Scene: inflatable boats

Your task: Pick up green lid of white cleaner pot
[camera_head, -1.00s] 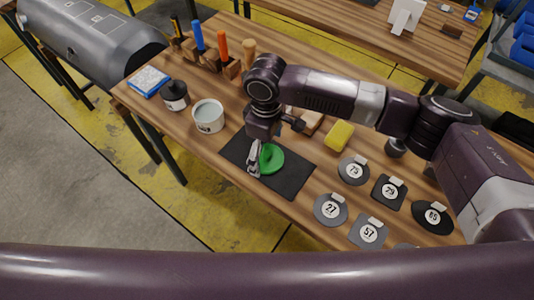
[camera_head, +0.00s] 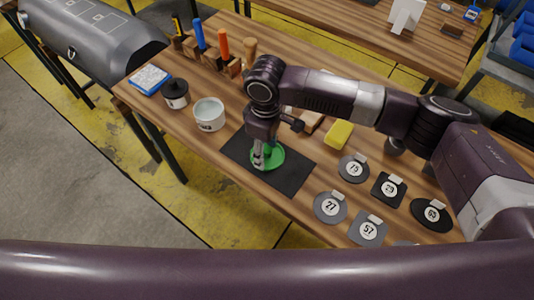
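The green lid (camera_head: 275,158) lies flat on a black mat (camera_head: 292,178) on the wooden table. My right gripper (camera_head: 261,158) points down at the lid, with its fingers over the lid's middle beside a raised green part. The fingers hide some of the lid, and I cannot tell whether they have closed on it. The white cleaner pot (camera_head: 209,116) stands without a lid to the left of the mat. My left gripper is not in view.
A black-lidded jar (camera_head: 175,95) and a blue-white packet (camera_head: 150,79) stand left of the pot. A tool rack (camera_head: 212,59) is behind. A yellow sponge (camera_head: 338,134) and several numbered discs (camera_head: 354,168) lie to the right.

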